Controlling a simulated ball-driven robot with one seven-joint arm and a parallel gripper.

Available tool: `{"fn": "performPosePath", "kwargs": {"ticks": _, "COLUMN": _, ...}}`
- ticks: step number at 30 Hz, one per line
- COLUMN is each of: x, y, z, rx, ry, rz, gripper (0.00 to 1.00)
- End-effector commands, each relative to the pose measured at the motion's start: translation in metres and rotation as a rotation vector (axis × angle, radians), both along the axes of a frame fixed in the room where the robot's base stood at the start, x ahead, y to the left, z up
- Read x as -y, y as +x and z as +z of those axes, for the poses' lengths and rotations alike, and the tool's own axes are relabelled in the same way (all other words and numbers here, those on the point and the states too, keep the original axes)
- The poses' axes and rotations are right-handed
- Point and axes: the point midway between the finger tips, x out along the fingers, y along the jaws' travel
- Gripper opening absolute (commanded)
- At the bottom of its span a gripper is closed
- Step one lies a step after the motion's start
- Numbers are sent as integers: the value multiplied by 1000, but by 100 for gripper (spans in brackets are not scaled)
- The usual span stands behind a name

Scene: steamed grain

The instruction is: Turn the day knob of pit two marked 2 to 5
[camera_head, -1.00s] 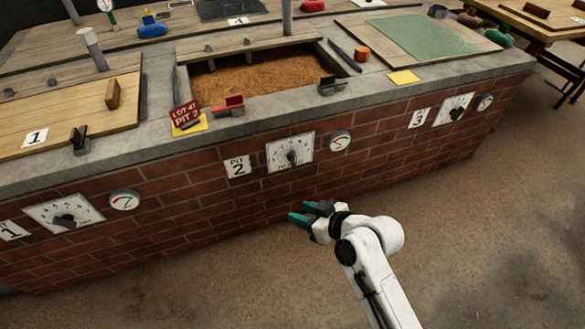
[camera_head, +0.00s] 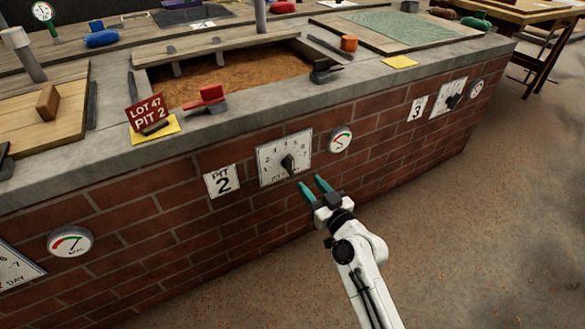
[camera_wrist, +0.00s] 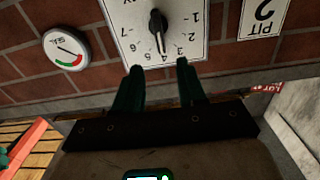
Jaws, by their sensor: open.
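The dial plate of pit two (camera_head: 268,154) is white with numbers and is fixed to the brick wall under the counter. Its dark day knob (camera_head: 288,163) sits at the plate's middle. In the wrist view, which is upside down, the knob (camera_wrist: 157,22) has its narrow end among the numbers, around 3 to 4; the exact mark is hard to tell. The "PIT 2" sign (camera_head: 222,181) is left of the dial. My gripper (camera_head: 313,184) has teal fingers, open and empty, just below and right of the knob, apart from it. The fingertips also show in the wrist view (camera_wrist: 160,66).
A round gauge (camera_head: 340,139) is right of the dial. A red "LOT 47 PIT 2" card (camera_head: 149,113) and a red-handled clamp (camera_head: 207,99) stand on the counter's edge above. Pit three's dial (camera_head: 449,97) is farther right. Floor in front is clear.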

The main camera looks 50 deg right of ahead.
Motion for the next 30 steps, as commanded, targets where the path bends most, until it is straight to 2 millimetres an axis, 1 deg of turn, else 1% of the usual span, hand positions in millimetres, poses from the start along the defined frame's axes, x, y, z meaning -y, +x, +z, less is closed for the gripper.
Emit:
{"fn": "performPosePath", "kwargs": {"ticks": 9, "x": 16, "y": 55, "z": 3, "rx": -3, "ry": -2, "rz": 2, "gripper": 40}}
{"fn": "performPosePath", "kwargs": {"ticks": 15, "x": 23, "y": 81, "z": 2, "rx": -3, "ry": -1, "rz": 3, "gripper": 40}}
{"fn": "performPosePath", "kwargs": {"ticks": 21, "x": 26, "y": 92, "z": 1, "rx": -3, "ry": 0, "rz": 3, "gripper": 40}}
{"fn": "performPosePath", "kwargs": {"ticks": 30, "x": 27, "y": 94, "z": 0, "rx": -2, "ry": 0, "rz": 2, "gripper": 40}}
